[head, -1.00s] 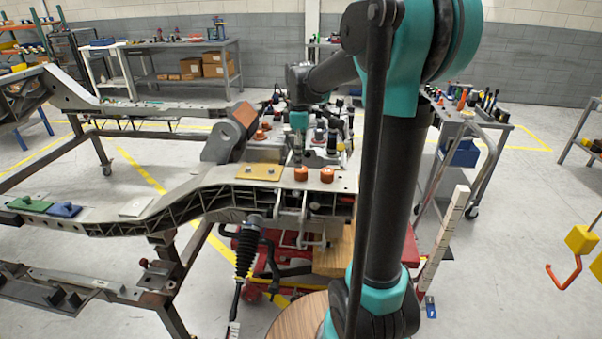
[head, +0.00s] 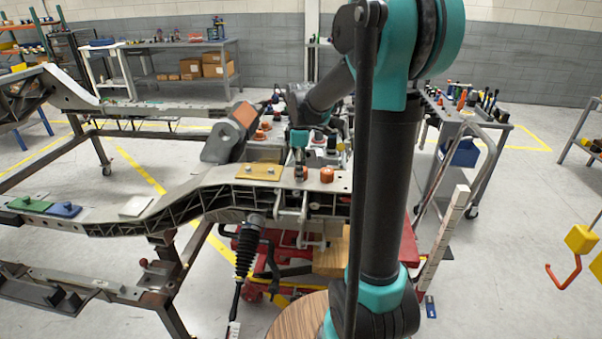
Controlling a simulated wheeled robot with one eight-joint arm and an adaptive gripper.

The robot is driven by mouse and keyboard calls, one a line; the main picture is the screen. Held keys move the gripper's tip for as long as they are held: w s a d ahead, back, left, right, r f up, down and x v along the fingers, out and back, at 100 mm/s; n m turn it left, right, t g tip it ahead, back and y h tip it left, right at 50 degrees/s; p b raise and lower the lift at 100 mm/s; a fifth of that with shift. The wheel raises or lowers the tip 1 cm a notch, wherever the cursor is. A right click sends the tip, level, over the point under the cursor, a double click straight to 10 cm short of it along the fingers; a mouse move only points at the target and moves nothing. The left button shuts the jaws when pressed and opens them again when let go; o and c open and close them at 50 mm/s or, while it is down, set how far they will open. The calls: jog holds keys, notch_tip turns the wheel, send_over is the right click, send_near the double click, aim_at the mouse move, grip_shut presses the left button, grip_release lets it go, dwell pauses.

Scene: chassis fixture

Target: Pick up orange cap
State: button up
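Two orange caps sit close together on the near end of the grey chassis rail (head: 225,199): a left cap (head: 300,172) and a right cap (head: 327,175). My gripper (head: 300,164) points down at the left cap and hides part of it. Its fingertips are at or just above that cap; contact cannot be told. The fingers are too small and dark to show whether they are open or shut. The right cap stands clear beside it. More orange caps (head: 260,135) show farther back, left of my gripper.
A yellow plate (head: 259,171) lies on the rail left of the caps. An angled bracket with a brown pad (head: 243,115) rises behind it. Grey and dark parts crowd the area behind my gripper. A tool cart (head: 468,120) stands at the right.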

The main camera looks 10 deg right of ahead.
jog(key=shift+c, duration=0.9)
jog(key=shift+r, duration=0.15)
notch_tip(320, 180, up, 20)
